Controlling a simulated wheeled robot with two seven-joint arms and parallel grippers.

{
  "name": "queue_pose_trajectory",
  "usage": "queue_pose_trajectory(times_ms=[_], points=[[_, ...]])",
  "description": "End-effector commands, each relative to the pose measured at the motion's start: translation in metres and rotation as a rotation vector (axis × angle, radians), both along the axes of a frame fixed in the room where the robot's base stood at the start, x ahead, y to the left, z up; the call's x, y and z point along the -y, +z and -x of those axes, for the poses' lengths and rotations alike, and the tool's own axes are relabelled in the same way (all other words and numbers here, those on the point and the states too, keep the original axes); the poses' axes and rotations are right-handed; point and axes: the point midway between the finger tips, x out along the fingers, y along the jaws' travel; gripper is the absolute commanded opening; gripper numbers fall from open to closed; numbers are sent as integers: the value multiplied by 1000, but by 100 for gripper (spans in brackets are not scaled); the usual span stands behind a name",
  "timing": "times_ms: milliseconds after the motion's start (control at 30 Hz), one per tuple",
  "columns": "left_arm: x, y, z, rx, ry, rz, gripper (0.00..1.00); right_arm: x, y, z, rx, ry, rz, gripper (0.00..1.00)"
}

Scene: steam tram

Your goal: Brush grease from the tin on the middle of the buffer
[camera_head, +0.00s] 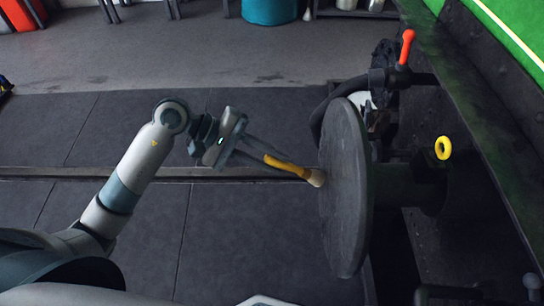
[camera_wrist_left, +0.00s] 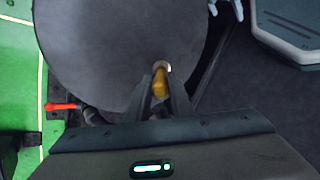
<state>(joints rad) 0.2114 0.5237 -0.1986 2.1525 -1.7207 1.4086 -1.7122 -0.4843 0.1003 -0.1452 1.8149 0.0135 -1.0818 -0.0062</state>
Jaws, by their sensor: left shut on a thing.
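The buffer is a large dark grey round disc (camera_head: 345,220) standing upright at the right of the head view. Its face (camera_wrist_left: 100,50) fills much of the left wrist view. My left gripper (camera_head: 277,158) is shut on the brush's yellow handle (camera_head: 284,165), in front of the disc's face. The brush's pale bristles (camera_head: 316,178) point right, at the buffer's face near its mid-height. I cannot tell if they touch it. In the left wrist view the brush (camera_wrist_left: 161,80) sits between the fingers. I cannot make out a grease tin.
A red-tipped lever (camera_head: 407,47) and a yellow ring (camera_head: 443,148) are beyond the disc by the green vehicle side (camera_head: 515,40). A rail (camera_head: 90,173) crosses the dark floor. A teal drum (camera_head: 269,10) stands at the top. Open floor lies left of the buffer.

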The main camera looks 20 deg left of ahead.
Motion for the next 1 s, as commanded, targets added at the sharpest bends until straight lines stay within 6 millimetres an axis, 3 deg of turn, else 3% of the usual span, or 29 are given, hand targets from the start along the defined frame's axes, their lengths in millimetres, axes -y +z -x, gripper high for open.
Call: queue_pose_trajectory(times_ms=[600,1000], points=[[10,-1,30,1,-1,0,0,0,-15,0,0,0,0,100],[11,0,32,0,0,0,0,0,-15,0,0,0,0,100]])
